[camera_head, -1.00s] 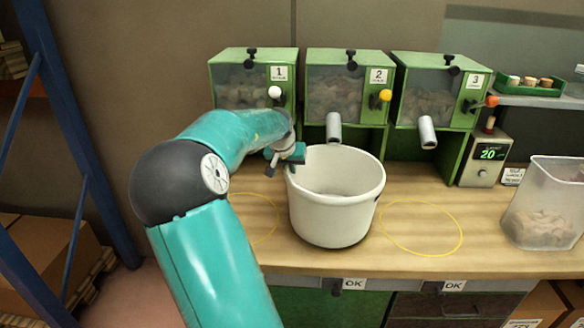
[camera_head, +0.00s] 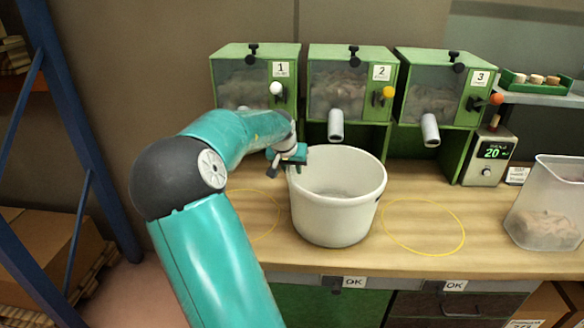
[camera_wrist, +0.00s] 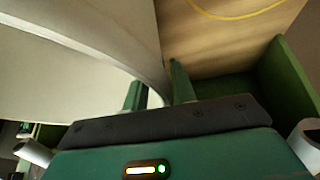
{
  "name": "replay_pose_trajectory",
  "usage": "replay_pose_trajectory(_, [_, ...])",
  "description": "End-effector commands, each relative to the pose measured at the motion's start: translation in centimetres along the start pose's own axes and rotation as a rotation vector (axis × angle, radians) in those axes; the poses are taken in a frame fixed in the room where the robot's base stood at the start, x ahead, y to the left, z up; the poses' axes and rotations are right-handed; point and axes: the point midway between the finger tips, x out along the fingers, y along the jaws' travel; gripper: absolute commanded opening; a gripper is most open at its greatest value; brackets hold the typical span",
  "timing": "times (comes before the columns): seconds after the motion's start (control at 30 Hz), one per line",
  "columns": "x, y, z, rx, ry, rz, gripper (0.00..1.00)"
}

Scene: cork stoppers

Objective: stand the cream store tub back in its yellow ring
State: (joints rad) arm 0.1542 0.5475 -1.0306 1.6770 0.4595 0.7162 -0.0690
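The cream tub (camera_head: 335,210) stands upright on the wooden bench, between two yellow rings. The right ring (camera_head: 424,251) is bare and clear of the tub. The left ring (camera_head: 272,232) is partly hidden by my arm. My gripper (camera_head: 297,160) is at the tub's left rim. In the wrist view, my gripper (camera_wrist: 156,90) has one finger on each side of the tub's wall (camera_wrist: 149,60). I cannot tell whether the fingers press on it. The tub's floor looks greyish, with its contents unclear.
Green dispensers numbered 1 (camera_head: 250,85), 2 (camera_head: 345,85) and 3 (camera_head: 435,90) stand behind, with spouts above the bench. A scale display (camera_head: 490,155) and a clear bin (camera_head: 545,210) are at the right. A blue rack (camera_head: 75,110) stands at the left.

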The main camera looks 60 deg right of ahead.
Motion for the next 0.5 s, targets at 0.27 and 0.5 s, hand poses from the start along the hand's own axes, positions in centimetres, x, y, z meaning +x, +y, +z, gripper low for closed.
replay_pose_trajectory(0.27, [-0.6,0.0,-0.3,-0.001,0.000,-0.002,0.27])
replay_pose_trajectory(0.5, [-4.8,-0.1,-0.3,-0.003,0.002,-0.005,0.27])
